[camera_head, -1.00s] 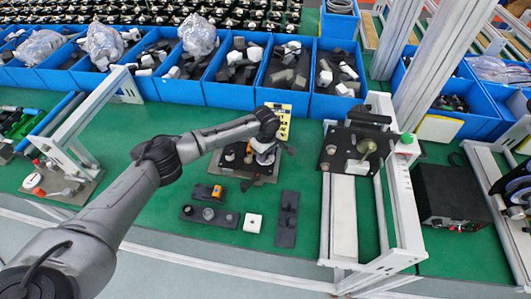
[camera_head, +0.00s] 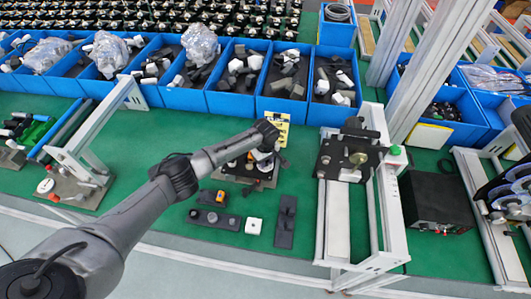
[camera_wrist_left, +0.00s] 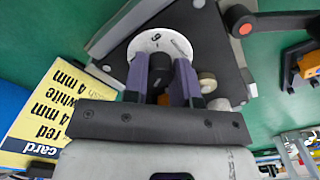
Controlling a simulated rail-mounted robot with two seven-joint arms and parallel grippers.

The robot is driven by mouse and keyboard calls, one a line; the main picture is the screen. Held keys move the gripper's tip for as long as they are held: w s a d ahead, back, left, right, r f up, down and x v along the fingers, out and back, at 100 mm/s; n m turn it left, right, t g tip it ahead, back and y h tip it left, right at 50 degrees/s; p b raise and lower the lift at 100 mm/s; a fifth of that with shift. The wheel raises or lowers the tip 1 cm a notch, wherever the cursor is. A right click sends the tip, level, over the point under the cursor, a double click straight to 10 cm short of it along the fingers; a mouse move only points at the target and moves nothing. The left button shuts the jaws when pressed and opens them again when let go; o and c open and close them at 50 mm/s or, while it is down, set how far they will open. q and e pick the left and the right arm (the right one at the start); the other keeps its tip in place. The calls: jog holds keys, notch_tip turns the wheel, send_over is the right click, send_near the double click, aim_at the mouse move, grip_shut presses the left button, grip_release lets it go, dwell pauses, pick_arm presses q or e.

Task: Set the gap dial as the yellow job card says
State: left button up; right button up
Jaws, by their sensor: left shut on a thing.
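The gap dial is a white disc (camera_wrist_left: 172,42) with printed marks and a dark centre knob (camera_wrist_left: 160,68), on a dark plate in the left wrist view. One digit shows near its top edge; I cannot tell if it is 6 or 9. My left gripper (camera_wrist_left: 162,85) is shut on the knob, one purple-grey finger on each side, covering the disc's lower part. It also shows in the head view (camera_head: 263,157). The yellow job card (camera_wrist_left: 48,108) is upside down at the left; "red", "white" and "4 mm" are readable, part is cut off. The card stands behind the gripper (camera_head: 277,128) in the head view.
Blue bins (camera_head: 233,96) of parts line the back. A white-framed press (camera_head: 345,165) stands to the right of the dial fixture, with a black box (camera_head: 435,203) beyond. Dark blocks (camera_head: 285,222) and a white block (camera_head: 254,226) lie in front. Green mat is free at the left middle.

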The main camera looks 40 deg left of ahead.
pick_arm(q)
jog(key=shift+r+m+p, duration=0.25)
jog(key=shift+m+p, duration=0.45)
jog(key=shift+p, duration=0.1)
jog(key=shift+f+m+p, duration=0.1)
jog(key=shift+m+p, duration=0.3)
jog(key=shift+m, duration=0.5)
jog(key=m, duration=0.2)
jog(key=shift+m, duration=0.4)
jog(key=m+p, duration=0.1)
jog(key=m, duration=0.2)
jog(key=shift+f, duration=0.1)
jog(key=m, duration=0.3)
jog(key=shift+m, duration=0.5)
pick_arm(e)
notch_tip(320, 180, up, 5)
jog(key=shift+f, duration=0.2)
pick_arm(q)
jog(key=o, duration=0.9)
pick_arm(e)
jog(key=shift+d, duration=0.1)
